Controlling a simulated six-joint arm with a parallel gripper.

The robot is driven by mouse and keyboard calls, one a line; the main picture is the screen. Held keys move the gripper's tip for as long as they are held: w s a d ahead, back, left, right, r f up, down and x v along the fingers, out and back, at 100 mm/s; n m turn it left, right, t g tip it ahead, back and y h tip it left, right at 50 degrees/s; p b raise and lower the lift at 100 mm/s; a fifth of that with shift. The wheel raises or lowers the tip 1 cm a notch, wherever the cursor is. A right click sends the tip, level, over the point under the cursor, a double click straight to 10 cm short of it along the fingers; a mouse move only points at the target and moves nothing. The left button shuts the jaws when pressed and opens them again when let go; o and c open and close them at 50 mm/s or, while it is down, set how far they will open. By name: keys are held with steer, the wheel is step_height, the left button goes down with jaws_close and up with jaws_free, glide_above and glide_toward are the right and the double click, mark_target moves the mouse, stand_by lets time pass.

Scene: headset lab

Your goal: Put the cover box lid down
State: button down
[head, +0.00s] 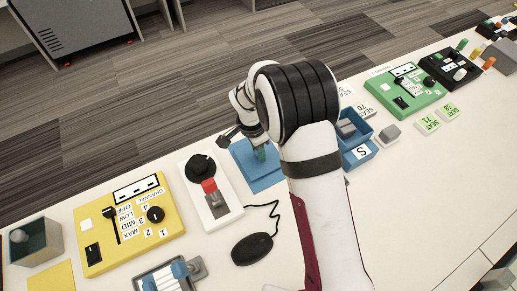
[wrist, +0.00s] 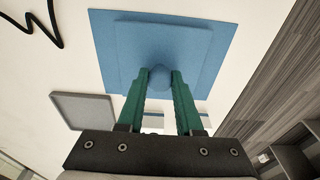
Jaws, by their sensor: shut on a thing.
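The blue square lid (head: 262,178) is in the middle of the head view, beyond the black mouse and left of my arm. It also fills the upper middle of the wrist view (wrist: 115,38), with a raised step and a round knob (wrist: 160,76). My gripper (head: 261,152) has green fingers, and in the wrist view (wrist: 160,84) they are shut on the knob. I cannot tell whether the lid touches the table or hangs just above it. A blue open box (head: 361,156) marked S stands right of my arm, partly hidden by it.
A white panel with a red-and-black lever (head: 222,212) is close left of the lid. The black mouse (head: 252,248) and its cable lie nearer. A yellow control box (head: 95,262) is at left, and a green one (head: 425,100) at back right. White table (head: 420,210) is bare at right.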

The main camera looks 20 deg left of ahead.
mark_target(254, 160)
steer(key=shift+f, duration=0.1)
steer(key=c, duration=0.6)
jaws_free()
step_height(254, 160, up, 12)
steer(key=s+a, duration=0.1)
steer(key=s+d+r, duration=0.6)
steer(key=d+r, duration=0.1)
steer(key=d, duration=0.4)
steer(key=s+d+n+y, duration=0.1)
steer(key=s+d, duration=0.2)
steer(key=s, duration=0.3)
steer(key=s+d+n+y, duration=0.1)
steer(key=s+d, duration=0.2)
steer(key=s, duration=0.3)
steer(key=s+d+n+g, duration=0.1)
steer(key=s+d, duration=0.2)
steer(key=s, duration=0.3)
steer(key=shift+s+r+y, duration=0.3)
steer(key=shift+y, duration=0.1)
